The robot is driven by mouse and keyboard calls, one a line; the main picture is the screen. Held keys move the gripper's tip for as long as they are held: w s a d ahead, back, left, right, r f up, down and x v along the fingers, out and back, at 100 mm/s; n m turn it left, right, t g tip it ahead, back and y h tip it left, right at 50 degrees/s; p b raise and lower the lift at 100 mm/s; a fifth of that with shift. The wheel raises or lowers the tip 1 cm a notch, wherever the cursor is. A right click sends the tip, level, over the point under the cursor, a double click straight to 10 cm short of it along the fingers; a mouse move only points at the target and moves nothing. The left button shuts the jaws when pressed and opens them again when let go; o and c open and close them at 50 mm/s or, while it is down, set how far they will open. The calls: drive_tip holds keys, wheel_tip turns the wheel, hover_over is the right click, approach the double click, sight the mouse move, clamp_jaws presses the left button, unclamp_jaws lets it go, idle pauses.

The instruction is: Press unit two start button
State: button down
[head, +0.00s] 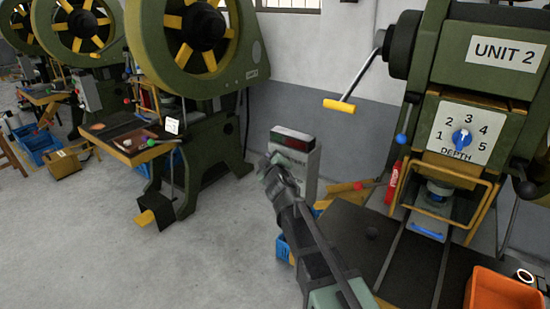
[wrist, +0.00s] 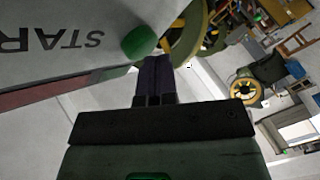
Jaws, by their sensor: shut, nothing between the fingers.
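The unit two press, a green machine with a "UNIT 2" plate (head: 507,54), stands at the right in the head view. To its left is a grey control box (head: 302,163) with a dark red top. In the wrist view the box's face (wrist: 60,45) shows upside-down letters reading "STAR", with a round green button (wrist: 139,42) beside them. My gripper (head: 270,163) is at the box's front left in the head view. In the wrist view my gripper (wrist: 154,62) is shut and empty, its tips right by the green button. I cannot tell whether they touch it.
A depth dial (head: 461,138) and a yellow-handled lever (head: 340,106) are on the press. An orange bin (head: 505,291) sits on the dark table (head: 405,262) at lower right. Another green press (head: 200,60) stands at left. The grey floor (head: 90,250) at lower left is clear.

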drive_tip(key=shift+w+d, duration=0.15)
idle(0.4)
drive_tip(key=shift+s+a, duration=0.55)
drive_tip(key=shift+s, duration=0.15)
drive_tip(key=shift+s+a, duration=0.1)
drive_tip(key=s+a, duration=0.3)
drive_tip(key=shift+s, duration=0.35)
idle(0.4)
